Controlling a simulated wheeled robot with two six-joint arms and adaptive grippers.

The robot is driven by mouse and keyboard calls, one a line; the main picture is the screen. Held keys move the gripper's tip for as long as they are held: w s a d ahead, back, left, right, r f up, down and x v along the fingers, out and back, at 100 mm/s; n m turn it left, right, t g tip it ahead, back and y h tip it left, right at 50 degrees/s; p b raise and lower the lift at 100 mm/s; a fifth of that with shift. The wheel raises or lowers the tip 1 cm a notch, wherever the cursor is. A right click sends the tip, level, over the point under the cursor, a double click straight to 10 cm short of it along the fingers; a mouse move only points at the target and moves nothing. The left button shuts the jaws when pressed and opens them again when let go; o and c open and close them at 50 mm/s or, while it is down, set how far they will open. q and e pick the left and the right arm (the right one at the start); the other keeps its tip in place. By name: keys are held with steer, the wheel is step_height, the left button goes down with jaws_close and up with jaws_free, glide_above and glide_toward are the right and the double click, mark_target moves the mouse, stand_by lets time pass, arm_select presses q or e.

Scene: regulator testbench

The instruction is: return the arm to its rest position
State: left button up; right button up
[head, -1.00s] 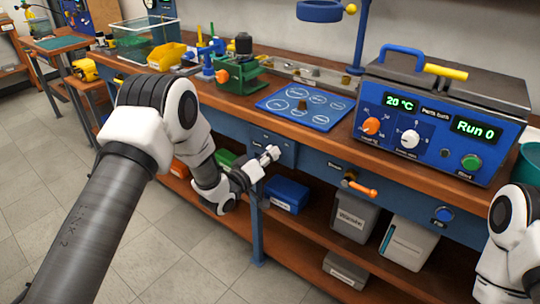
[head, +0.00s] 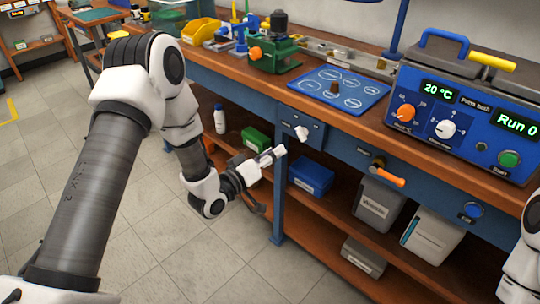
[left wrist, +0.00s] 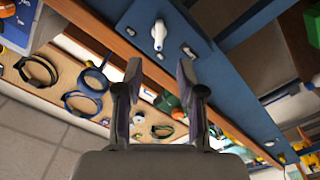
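The wooden bench top (head: 225,72) carries a green vise (head: 275,50), a blue mat (head: 335,92) and a blue test unit (head: 460,120). An orange-handled valve (head: 388,177) sticks out from the bench front. The lower shelf holds a blue bin (head: 310,176). Floor at left is clear.

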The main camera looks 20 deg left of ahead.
arm_select(q)
steer(key=shift+s+a, duration=0.15)
steer(key=shift+s, duration=0.45)
steer(key=s+d+f+m+g+y, duration=0.15)
steer(key=s+f+g, duration=0.35)
steer(key=s+f, duration=0.6)
steer(key=s+d+f+g+y, duration=0.15)
steer(key=s+f+g, duration=0.35)
steer(key=s+f, duration=0.6)
steer(key=s+a+f+m+g+y, duration=0.25)
steer(key=s+f+g, duration=0.3)
steer(key=s, duration=0.55)
step_height(320, 180, up, 14)
steer(key=s+a+g+p, duration=0.1)
steer(key=p, duration=1.2)
steer(key=shift+s+y, duration=0.2)
steer(key=shift+y, duration=0.15)
